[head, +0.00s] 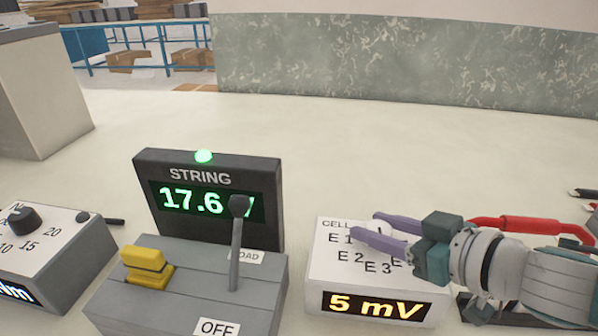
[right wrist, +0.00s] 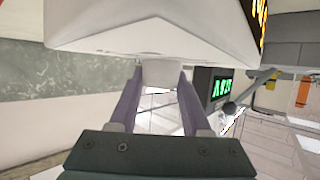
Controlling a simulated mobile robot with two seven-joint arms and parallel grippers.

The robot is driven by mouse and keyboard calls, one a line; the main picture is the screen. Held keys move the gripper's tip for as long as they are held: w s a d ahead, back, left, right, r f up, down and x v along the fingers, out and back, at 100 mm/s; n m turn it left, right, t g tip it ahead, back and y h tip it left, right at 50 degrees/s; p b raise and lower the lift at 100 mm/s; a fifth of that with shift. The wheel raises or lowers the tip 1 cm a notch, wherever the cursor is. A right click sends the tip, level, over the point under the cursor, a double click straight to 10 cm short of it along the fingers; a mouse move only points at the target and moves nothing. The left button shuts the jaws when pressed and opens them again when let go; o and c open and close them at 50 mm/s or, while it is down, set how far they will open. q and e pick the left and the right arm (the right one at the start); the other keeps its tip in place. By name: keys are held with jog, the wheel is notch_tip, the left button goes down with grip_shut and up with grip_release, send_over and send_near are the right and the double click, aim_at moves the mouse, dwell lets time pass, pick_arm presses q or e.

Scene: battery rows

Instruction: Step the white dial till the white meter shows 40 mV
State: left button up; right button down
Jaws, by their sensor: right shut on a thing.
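The white meter (head: 318,262) is a box at the lower right of the head view. Its front display (head: 374,306) reads 5 mV in orange. Its top carries the printed marks CELL, E 1, E 2, E 3 and part of another. The white dial (head: 402,227) on its top is mostly hidden by my right gripper (head: 372,226), whose purple fingers close around it from the right. In the right wrist view the pale knob (right wrist: 163,73) sits between the two fingers, against the meter's underside in the picture (right wrist: 140,30). My left gripper is not in view.
A dark STRING meter (head: 208,174) with a lit green lamp reads 17.6, its end covered by a grey lever (head: 237,245). A yellow switch (head: 146,266) stands left of that lever. Another dial box (head: 60,255) is at far left. Red tool handles (head: 515,224) lie behind my right arm.

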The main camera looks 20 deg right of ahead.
jog(key=shift+d+n+y, duration=0.1)
jog(key=shift+n+y, duration=0.6)
jog(key=shift+y, duration=0.1)
jog(key=shift+w+f+n+g+y+b, duration=0.1)
jog(key=shift+n+g+y+b, duration=0.5)
jog(key=shift+n+y+b, duration=0.15)
jog(key=n+g+y+b, duration=0.2)
jog(key=n+y+b, duration=0.1)
jog(key=n+b, duration=0.1)
jog(key=shift+f+g+y, duration=0.15)
jog(key=shift+g+y, duration=0.15)
jog(key=shift+y, duration=0.05)
jog(key=shift+r+n+g+y+b, duration=0.25)
jog(key=shift+n+g+y+b, duration=0.55)
jog(key=shift+b, duration=0.75)
jog(key=shift+c, duration=1.8)
grip_release()
